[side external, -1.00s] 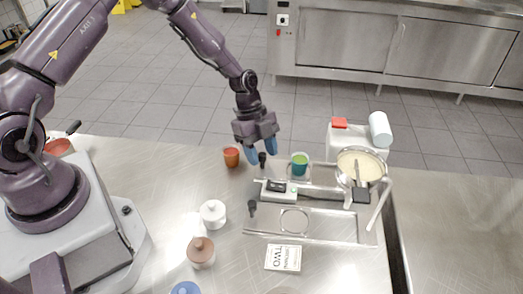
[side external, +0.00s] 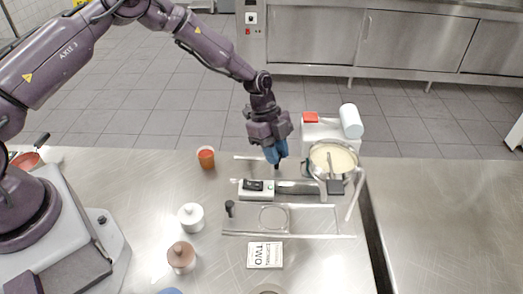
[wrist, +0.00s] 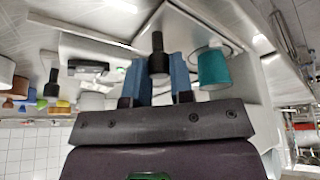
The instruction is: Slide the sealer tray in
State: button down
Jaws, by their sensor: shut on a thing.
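My gripper (side external: 276,156), with blue fingers, is shut on the black upright knob of the far sealer tray. In the wrist view the black knob (wrist: 157,55) stands between the two fingers. A teal cup (wrist: 212,68) is just right of the fingers there; it is hidden in the side view. The far lane's rail (side external: 245,157) shows bare left of my gripper. The tray plate is mostly hidden. The near lane holds a flat plate with a round opening (side external: 273,217) and its own black knob (side external: 230,208) at the left end.
An orange cup (side external: 206,158), white jar (side external: 191,216), brown-lidded jar (side external: 181,257) and card (side external: 265,255) are left and in front.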

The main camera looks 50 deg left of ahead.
jog(key=shift+w+d, duration=0.25)
jog(key=c, duration=1)
grip_release()
jog(key=shift+s, duration=0.1)
jog(key=shift+a, duration=0.1)
jog(key=v, duration=1.3)
jog(key=shift+s, duration=0.1)
